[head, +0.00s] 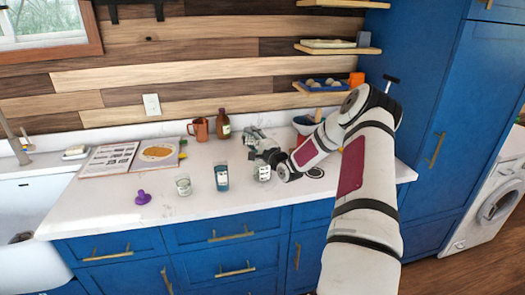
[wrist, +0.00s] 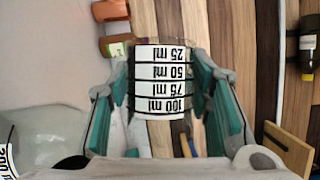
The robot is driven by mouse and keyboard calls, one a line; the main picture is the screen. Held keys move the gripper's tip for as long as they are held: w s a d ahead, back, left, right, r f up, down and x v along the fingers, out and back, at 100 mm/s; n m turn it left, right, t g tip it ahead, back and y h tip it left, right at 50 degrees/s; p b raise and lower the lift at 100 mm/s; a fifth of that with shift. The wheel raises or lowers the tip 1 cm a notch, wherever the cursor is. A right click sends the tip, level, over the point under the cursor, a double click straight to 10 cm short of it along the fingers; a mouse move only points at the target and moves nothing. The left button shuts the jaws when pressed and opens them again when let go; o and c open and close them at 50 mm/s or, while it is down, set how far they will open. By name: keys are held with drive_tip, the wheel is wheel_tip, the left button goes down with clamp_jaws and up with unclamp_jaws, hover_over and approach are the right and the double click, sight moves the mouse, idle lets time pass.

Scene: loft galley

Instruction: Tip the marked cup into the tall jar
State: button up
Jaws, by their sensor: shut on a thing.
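My gripper (wrist: 160,105) is shut on the marked cup (wrist: 162,75), a clear cup with a white scale from 25 to 100 ml that reads upside down in the wrist view. In the head view the marked cup (head: 263,174) looks about upright, at or just above the counter; I cannot tell which. Its contents are hidden. Left of it stands a taller vessel with teal contents and a white label, likely the tall jar (head: 222,177), apart from the cup. A pale glass vessel with a "200" label (wrist: 45,140) shows at lower left in the wrist view.
A short marked glass (head: 183,185) and a purple object (head: 142,197) stand further left. A copper mug (head: 199,129) and a brown bottle (head: 223,125) stand behind. An open book (head: 125,157) lies at left, a bowl (head: 304,125) at back right. The front counter is clear.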

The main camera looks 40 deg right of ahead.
drive_tip(key=shift+s+d+r+m+t+h+p, duration=0.15)
drive_tip(key=shift+d+m+t, duration=0.05)
drive_tip(key=shift+m, duration=0.45)
drive_tip(key=shift+s+d+r+m+t+h+p, duration=0.1)
drive_tip(key=shift+d+r+m+t+p, duration=0.1)
drive_tip(key=shift+m, duration=0.5)
drive_tip(key=shift+s+d+r+m+t+h+p, duration=0.1)
drive_tip(key=shift+s+d+r+m+t+h, duration=0.1)
drive_tip(key=shift+m, duration=0.45)
idle(0.9)
